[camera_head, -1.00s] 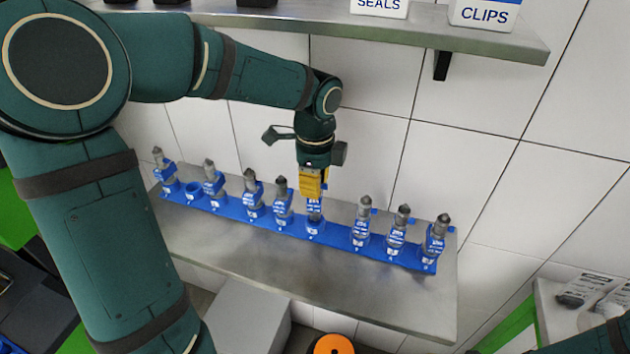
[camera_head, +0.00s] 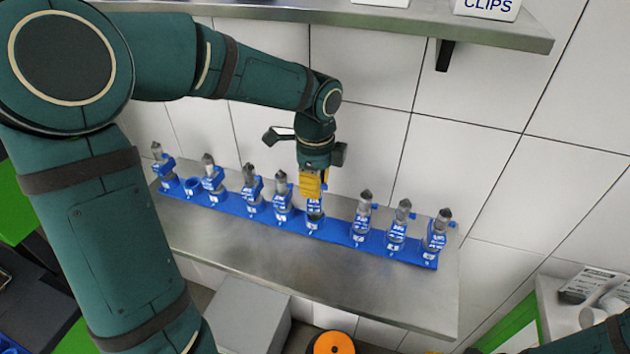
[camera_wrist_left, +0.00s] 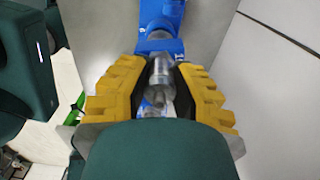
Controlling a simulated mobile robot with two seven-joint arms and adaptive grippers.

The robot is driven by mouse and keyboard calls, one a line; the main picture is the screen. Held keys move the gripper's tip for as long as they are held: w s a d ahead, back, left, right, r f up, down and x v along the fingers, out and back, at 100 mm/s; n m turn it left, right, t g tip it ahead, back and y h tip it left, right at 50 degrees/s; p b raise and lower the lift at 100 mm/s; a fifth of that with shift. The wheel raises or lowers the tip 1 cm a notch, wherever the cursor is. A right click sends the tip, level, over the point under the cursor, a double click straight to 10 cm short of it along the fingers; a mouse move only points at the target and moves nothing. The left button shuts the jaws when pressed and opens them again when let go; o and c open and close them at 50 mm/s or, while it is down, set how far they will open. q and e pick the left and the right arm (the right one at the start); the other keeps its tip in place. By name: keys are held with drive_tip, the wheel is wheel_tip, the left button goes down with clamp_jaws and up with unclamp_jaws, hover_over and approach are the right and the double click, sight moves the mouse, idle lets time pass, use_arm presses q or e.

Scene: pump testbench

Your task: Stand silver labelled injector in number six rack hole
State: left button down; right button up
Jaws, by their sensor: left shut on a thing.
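The blue rack (camera_head: 335,232) runs along the metal shelf and holds several grey injectors with blue-and-white labels. My left gripper (camera_head: 311,190) points down over the middle of the rack, its yellow fingers shut on a silver injector (camera_head: 315,210). The injector looks upright, its lower end at a rack position with a white number tag too small to read. In the left wrist view the silver injector (camera_wrist_left: 160,75) lies between the yellow fingers, meeting the blue rack (camera_wrist_left: 160,30); how deep it sits is hidden. My right gripper does not show.
An empty blue rack hole (camera_head: 193,185) shows near the left end. Injectors stand on both sides of my gripper, the nearest right one (camera_head: 364,212) a small gap away. The metal shelf (camera_head: 290,260) is bare in front. An upper shelf (camera_head: 380,20) hangs above.

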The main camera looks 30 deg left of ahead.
use_arm(q)
drive_tip(key=shift+f+b, duration=0.45)
drive_tip(key=shift+f, duration=0.4)
idle(0.3)
drive_tip(key=c, duration=0.9)
unclamp_jaws()
drive_tip(key=shift+o, duration=0.2)
drive_tip(key=shift+r, duration=3.8)
